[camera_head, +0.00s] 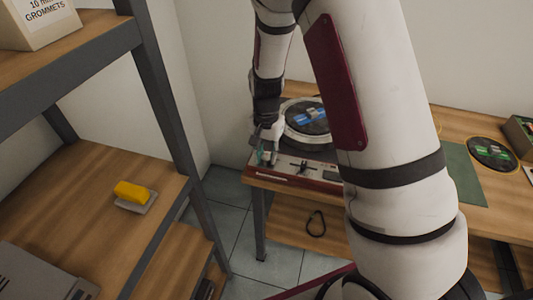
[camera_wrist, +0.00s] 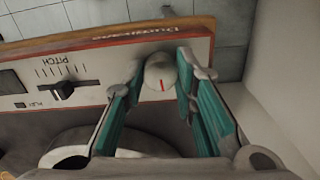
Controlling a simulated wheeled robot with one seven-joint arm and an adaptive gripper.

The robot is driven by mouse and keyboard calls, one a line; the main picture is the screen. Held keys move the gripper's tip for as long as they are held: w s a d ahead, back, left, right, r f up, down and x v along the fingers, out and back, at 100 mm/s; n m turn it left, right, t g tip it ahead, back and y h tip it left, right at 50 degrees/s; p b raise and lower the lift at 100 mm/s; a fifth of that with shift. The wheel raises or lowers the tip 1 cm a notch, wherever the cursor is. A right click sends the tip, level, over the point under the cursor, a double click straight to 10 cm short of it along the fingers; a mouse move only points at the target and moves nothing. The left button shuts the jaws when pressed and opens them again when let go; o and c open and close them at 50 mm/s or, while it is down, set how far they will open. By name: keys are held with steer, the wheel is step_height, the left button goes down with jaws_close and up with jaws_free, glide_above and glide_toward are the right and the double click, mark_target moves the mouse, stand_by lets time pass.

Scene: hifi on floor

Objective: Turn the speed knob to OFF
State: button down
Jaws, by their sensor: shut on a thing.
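The speed knob (camera_wrist: 160,66) is a pale round knob with a short red mark, near the corner of the turntable's front panel. In the wrist view my gripper (camera_wrist: 165,78) has its teal-padded fingers on either side of the knob, shut on it. The red mark points almost straight up and down in that view. Any OFF lettering around the knob is hidden or unreadable. In the head view my gripper (camera_head: 266,156) is at the left front corner of the turntable (camera_head: 300,172), and the knob is hidden there.
A PITCH slider (camera_wrist: 64,89) and a PLAY button (camera_wrist: 40,104) sit beside the knob. The turntable stands on a wooden bench (camera_head: 440,128) with a green mat (camera_head: 462,170) and a loose record (camera_head: 490,152). A shelf (camera_head: 90,190) with a yellow sponge-like block (camera_head: 132,192) stands at left.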

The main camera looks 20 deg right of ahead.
mark_target(266, 156)
steer(key=shift+m, duration=0.5)
steer(key=c, duration=1.3)
jaws_free()
step_height(266, 156, up, 12)
